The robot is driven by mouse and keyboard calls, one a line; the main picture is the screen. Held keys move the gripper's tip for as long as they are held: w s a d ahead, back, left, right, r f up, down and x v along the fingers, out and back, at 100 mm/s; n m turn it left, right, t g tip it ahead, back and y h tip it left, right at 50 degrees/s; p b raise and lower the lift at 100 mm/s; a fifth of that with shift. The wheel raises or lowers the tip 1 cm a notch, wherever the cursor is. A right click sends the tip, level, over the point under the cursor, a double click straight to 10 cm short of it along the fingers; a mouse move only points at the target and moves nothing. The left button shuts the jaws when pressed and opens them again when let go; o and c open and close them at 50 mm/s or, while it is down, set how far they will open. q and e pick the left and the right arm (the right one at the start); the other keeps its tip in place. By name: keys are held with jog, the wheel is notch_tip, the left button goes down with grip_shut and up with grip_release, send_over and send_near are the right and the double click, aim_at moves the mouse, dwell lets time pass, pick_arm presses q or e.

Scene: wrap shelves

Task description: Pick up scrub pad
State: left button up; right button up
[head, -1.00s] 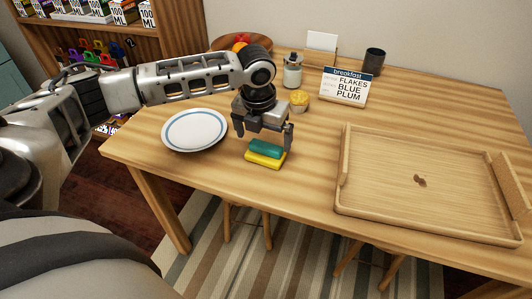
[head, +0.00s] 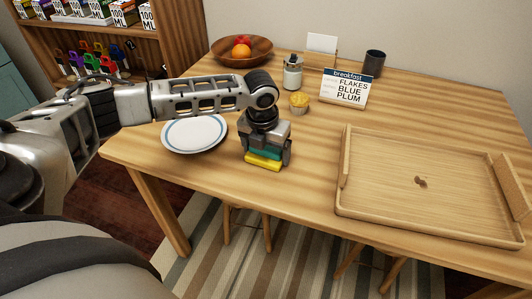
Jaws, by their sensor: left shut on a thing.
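The scrub pad is a small block with a green layer (head: 264,153) over a yellow layer (head: 263,163). It is on the wooden table near its front edge, right of the plate. My left gripper (head: 265,158) points down over the pad, with its fingers shut on the pad's sides. The gripper hides much of the pad's top and back. I cannot tell whether the pad still touches the table. My right gripper is not in view.
A blue-rimmed plate (head: 194,134) lies close left of the gripper. A wooden tray (head: 450,232) fills the right of the table. A muffin (head: 299,103), a jar (head: 293,73), a breakfast sign (head: 346,88), a dark cup (head: 374,64) and a fruit bowl (head: 230,57) stand behind.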

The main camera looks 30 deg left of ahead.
pick_arm(q)
jog(key=shift+r, duration=0.1)
jog(key=shift+r, duration=0.3)
notch_tip(320, 180, up, 2)
jog(key=s+d+r+p, duration=0.1)
jog(key=s+d+r, duration=0.4)
jog(key=s+r, duration=0.5)
jog(key=s, duration=0.3)
jog(key=shift+p, duration=0.4)
jog(key=shift+r, duration=0.1)
